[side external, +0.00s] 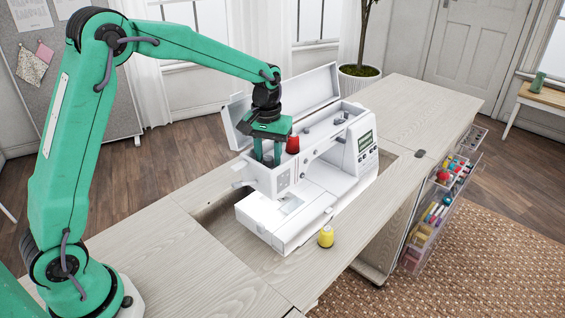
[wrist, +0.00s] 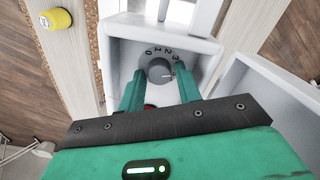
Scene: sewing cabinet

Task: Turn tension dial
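The tension dial (wrist: 159,71) is a dark grey round knob with a light pointer mark, set in the white top of the sewing machine (wrist: 121,56). Printed numbers, including 0, 2 and 3, curve along one side of it. My gripper (wrist: 158,88) has its two green fingers apart, one on each side of the dial, with a gap to it visible. In the side external view my gripper (side external: 267,160) points down over the left end of the sewing machine (side external: 310,190).
A red thread spool (side external: 293,145) stands on the machine close to my gripper. The machine's white lid (side external: 290,100) is open behind. A yellow spool (side external: 326,236) stands on the wooden cabinet top (side external: 185,255) in front. Clear drawers (side external: 440,205) with coloured supplies are at the right.

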